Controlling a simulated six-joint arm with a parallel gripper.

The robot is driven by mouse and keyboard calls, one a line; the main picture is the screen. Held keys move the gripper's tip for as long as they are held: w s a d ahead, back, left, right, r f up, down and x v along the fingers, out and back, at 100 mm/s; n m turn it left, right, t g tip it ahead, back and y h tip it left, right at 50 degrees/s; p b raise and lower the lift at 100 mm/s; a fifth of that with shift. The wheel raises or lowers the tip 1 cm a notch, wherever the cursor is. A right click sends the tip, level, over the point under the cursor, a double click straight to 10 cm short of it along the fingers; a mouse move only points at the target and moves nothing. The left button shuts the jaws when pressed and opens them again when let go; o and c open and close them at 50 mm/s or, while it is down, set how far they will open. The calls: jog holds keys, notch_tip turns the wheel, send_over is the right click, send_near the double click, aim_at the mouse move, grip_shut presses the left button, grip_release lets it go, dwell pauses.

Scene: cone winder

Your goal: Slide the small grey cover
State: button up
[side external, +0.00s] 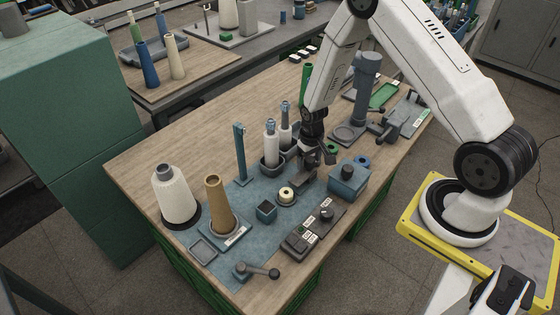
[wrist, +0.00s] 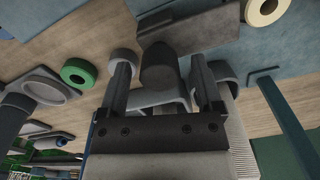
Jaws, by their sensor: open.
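My gripper (side external: 309,176) points down over the far middle of the blue mat, between the cream ring and the blue-grey box. In the wrist view my gripper (wrist: 160,66) has its two fingers apart. A dark grey rounded stub (wrist: 159,68) shows between them; I cannot tell whether they touch it. A flat grey bar (wrist: 190,33) lies beyond the stub. It looks like the small grey cover, but I cannot be sure. In the side view my gripper hides this spot.
The blue-grey box (side external: 349,183) stands right of my gripper; the cream ring (side external: 286,195) is at front left. Two white spools (side external: 271,143) stand close behind left. A green ring (wrist: 78,72) lies left in the wrist view. A switch panel (side external: 314,230) is at the front.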

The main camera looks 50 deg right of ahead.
aim_at(297, 179)
grip_shut()
jog(key=shift+a, duration=2.8)
grip_release()
jog(key=shift+r, duration=0.1)
